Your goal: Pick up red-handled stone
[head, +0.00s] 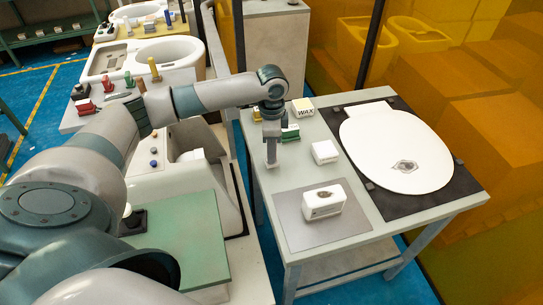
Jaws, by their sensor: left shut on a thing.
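Small blocks with red handles stand on the white fixture at the upper left: one red-handled stone (108,83) at its back and another red-handled block (85,106) nearer. My left gripper (271,159) is well to the right of both, pointing down over the left side of the grey work table (351,227). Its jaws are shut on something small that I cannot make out. A green-handled block (291,133) is just behind and right of it. My right gripper is not in view.
On the table are a WAX box (303,107), a white block (325,152), a white block with a dark patch (324,201) on a grey mat (290,225), and a toilet lid (395,145) on a black mat. A dark post rises behind the table.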

